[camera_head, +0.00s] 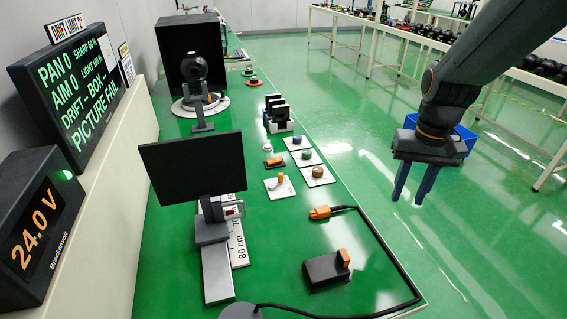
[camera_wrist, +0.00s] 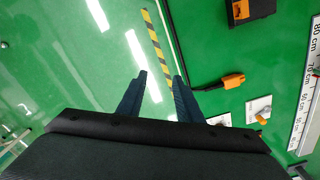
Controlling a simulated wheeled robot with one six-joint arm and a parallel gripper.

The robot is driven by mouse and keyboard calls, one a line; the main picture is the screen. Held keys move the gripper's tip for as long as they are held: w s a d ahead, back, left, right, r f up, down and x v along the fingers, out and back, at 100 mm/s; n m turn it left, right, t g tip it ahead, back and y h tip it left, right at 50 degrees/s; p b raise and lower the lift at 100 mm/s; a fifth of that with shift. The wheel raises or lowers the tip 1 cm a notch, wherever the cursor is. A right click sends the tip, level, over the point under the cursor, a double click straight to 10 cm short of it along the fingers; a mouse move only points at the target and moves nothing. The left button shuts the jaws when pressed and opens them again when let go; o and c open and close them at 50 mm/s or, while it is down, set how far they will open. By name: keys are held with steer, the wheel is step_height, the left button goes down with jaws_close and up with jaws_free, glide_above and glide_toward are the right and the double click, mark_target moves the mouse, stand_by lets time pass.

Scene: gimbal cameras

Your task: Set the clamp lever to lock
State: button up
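I cannot tell for certain which part is the clamp lever. A small red-and-white handle (camera_head: 233,210) sits on the stand of the black panel (camera_head: 196,165), beside the centimetre scale. An orange lever or knob (camera_head: 280,178) stands on a white plate (camera_head: 270,189); a white plate also shows in the wrist view (camera_wrist: 258,106). No lock label is readable. My gripper (camera_head: 412,190) is open and empty, over the floor to the right of the green bench, apart from every control. Its two fingers also show in the wrist view (camera_wrist: 160,80).
An orange plug (camera_head: 320,212) on a black cable and a black block with an orange part (camera_head: 327,268) lie near the bench's right edge. A camera (camera_head: 194,68) sits on a round base at the back. A screen (camera_head: 75,92) reads "PICTURE FAIL". The floor below my gripper is clear.

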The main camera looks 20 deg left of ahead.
steer(key=w+a+n+p, duration=0.1)
steer(key=w+a, duration=0.2)
steer(key=a, duration=0.6)
steer(key=w+a+n+p, duration=0.1)
steer(key=w+a+p, duration=0.15)
steer(key=a, duration=0.65)
steer(key=n+p, duration=0.1)
steer(key=n, duration=0.1)
glide_above(280, 174)
steer(key=shift+w+d+f, duration=0.15)
steer(key=shift+f, duration=0.2)
steer(key=shift+f+p, duration=0.25)
steer(key=shift+p, duration=0.05)
steer(key=shift+f+p, duration=1)
steer(key=shift+f, duration=2.6)
jaws_close()
